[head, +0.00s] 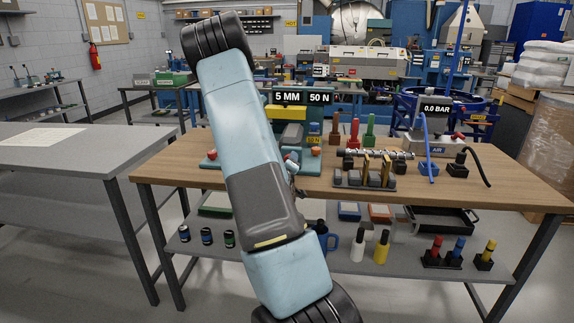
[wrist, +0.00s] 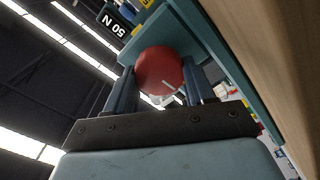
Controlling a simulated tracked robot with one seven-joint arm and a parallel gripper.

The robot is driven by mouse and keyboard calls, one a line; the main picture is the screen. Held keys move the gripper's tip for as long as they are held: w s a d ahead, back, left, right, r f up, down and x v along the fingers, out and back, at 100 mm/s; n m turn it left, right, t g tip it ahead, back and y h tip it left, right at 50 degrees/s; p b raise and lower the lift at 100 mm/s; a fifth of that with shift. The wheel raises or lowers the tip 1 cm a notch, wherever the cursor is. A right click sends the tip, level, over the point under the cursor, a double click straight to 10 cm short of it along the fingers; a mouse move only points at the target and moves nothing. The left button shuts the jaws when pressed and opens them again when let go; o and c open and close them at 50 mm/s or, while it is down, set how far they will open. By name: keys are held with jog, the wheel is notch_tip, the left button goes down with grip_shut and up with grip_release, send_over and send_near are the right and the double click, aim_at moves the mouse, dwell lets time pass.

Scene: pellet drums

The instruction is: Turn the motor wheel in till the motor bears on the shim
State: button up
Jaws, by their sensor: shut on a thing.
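In the wrist view my gripper (wrist: 158,85) has its two dark fingers on either side of a round red wheel (wrist: 158,70) with a pale mark on its face. It is closed on this wheel, which sits against a teal frame (wrist: 205,45). In the head view the teal machine (head: 285,160) stands on the wooden bench, with a display (head: 303,97) reading 5 MM and 50 N. The motor and the shim cannot be told apart in either view.
On the bench (head: 460,182) to the right stand red, brown and green-handled tools (head: 354,132), a rack of parts (head: 365,180) and an air unit (head: 434,140) reading 0.0 BAR. A blue hose and a black cable rise there. The grey table (head: 75,145) at left is mostly clear.

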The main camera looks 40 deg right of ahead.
jog(key=shift+s+d+m, duration=0.1)
jog(key=shift+d+m, duration=0.3)
jog(key=shift+m, duration=0.5)
jog(key=shift+a+m, duration=0.15)
jog(key=shift+m, duration=0.15)
jog(key=o, duration=1.1)
jog(key=shift+c, duration=0.2)
jog(key=shift+a, duration=0.1)
jog(key=shift+f, duration=0.1)
